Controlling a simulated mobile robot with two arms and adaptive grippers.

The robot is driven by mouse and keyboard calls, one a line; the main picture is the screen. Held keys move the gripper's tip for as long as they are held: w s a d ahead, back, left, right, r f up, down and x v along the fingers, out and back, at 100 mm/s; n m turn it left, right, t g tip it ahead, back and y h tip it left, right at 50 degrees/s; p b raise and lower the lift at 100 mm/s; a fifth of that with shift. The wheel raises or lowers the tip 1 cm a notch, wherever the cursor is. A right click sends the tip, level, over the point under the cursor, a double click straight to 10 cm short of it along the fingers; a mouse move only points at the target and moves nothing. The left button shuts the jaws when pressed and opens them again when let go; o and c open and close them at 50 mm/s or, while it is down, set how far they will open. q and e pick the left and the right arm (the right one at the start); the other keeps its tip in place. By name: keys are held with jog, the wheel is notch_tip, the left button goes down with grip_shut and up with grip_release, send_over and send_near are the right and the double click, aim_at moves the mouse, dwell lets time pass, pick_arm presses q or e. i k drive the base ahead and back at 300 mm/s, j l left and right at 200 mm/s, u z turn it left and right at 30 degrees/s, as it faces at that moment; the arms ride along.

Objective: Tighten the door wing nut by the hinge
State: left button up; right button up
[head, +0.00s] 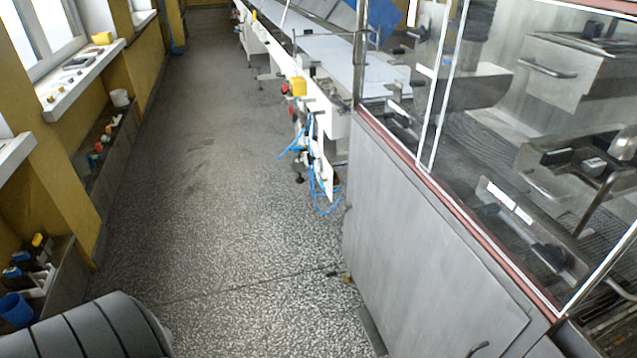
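The enrober machine stands on the right, with a grey steel lower cabinet (425,235) and clear door panels (500,140) with white edges above a reddish sill (455,205). A steel post (360,55) rises at the left end of the panels. I cannot make out the door wing nut or the hinge; any such part is too small or hidden. Neither of my grippers shows in the head view.
A conveyor line (330,50) runs away behind the enrober, with blue hoses (320,190) hanging at its near end. A wall ledge (110,145) with tools and a blue cup (15,308) line the left wall.

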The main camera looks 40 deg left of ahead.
aim_at(348, 206)
jog(key=u, duration=1.1)
jog(key=i+j+z, duration=0.1)
